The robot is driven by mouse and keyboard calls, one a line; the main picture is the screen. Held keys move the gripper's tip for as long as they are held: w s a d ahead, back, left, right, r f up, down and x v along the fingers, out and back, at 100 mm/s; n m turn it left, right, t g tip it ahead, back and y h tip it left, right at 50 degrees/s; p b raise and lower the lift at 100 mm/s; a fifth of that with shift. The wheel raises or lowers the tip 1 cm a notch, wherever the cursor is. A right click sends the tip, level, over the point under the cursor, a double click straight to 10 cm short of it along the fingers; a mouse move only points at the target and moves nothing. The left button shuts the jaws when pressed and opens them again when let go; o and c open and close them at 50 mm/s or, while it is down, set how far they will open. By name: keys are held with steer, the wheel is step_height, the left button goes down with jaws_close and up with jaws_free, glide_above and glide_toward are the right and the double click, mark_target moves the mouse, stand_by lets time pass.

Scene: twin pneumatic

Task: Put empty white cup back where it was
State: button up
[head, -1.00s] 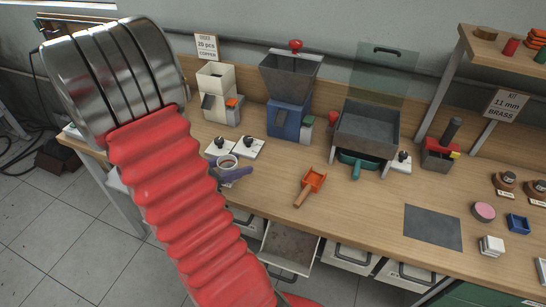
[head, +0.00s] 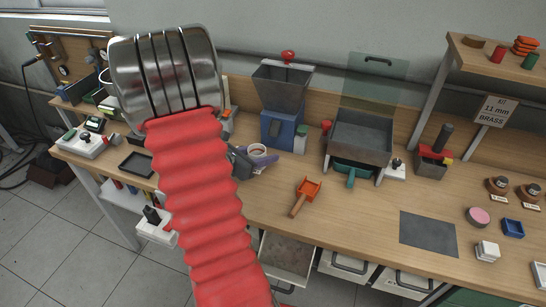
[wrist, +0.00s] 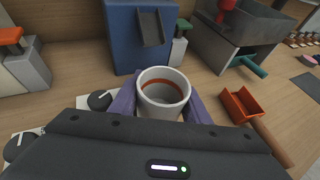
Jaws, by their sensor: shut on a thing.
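The white cup (wrist: 163,91) is upright between the purple fingers of my gripper (wrist: 160,108) in the wrist view. The fingers are shut on its sides. A reddish-brown ring runs around the inside of its wall, and the lower part of its inside is grey. In the head view the cup (head: 257,151) shows just right of my arm, in front of the blue hopper machine, with my gripper (head: 249,160) around it. I cannot tell how high the cup is above the bench.
The blue hopper machine (head: 280,118) stands behind the cup. An orange scoop (head: 306,193) lies to the right, and a grey bin (head: 360,138) stands farther right. A white block with a black knob (wrist: 100,101) is left of the cup. Bare bench lies around the scoop.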

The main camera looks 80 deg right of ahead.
steer(key=s+d, duration=0.1)
steer(key=d, duration=0.1)
steer(key=s+d, duration=0.1)
steer(key=d, duration=0.1)
steer(key=shift+s, duration=0.2)
steer(key=shift+f, duration=1.7)
steer(key=shift+f, duration=0.15)
steer(key=o, duration=1.1)
